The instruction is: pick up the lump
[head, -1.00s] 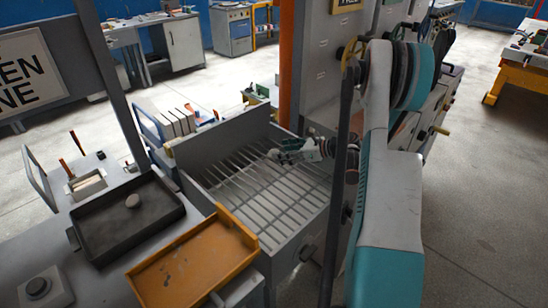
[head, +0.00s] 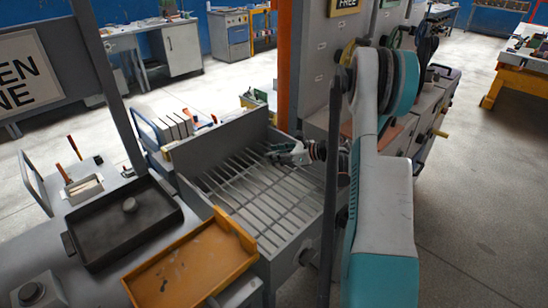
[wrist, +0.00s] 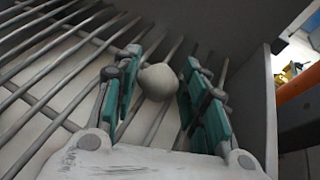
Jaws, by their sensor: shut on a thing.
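A smooth grey rounded lump (wrist: 158,82) sits between the fingers of my gripper (wrist: 163,60) in the wrist view. The teal-padded fingers are shut on it from both sides. Slats of the grate lie behind and below it. In the head view my gripper (head: 270,155) is at the far right part of the slatted grey box (head: 215,150), and the lump it holds is too small to make out there.
An orange tray (head: 190,268) stands in front of the grey box. The box walls rise around the grate. A dark upright post (head: 331,200) stands close to my arm. Grey cabinets (head: 318,70) are behind.

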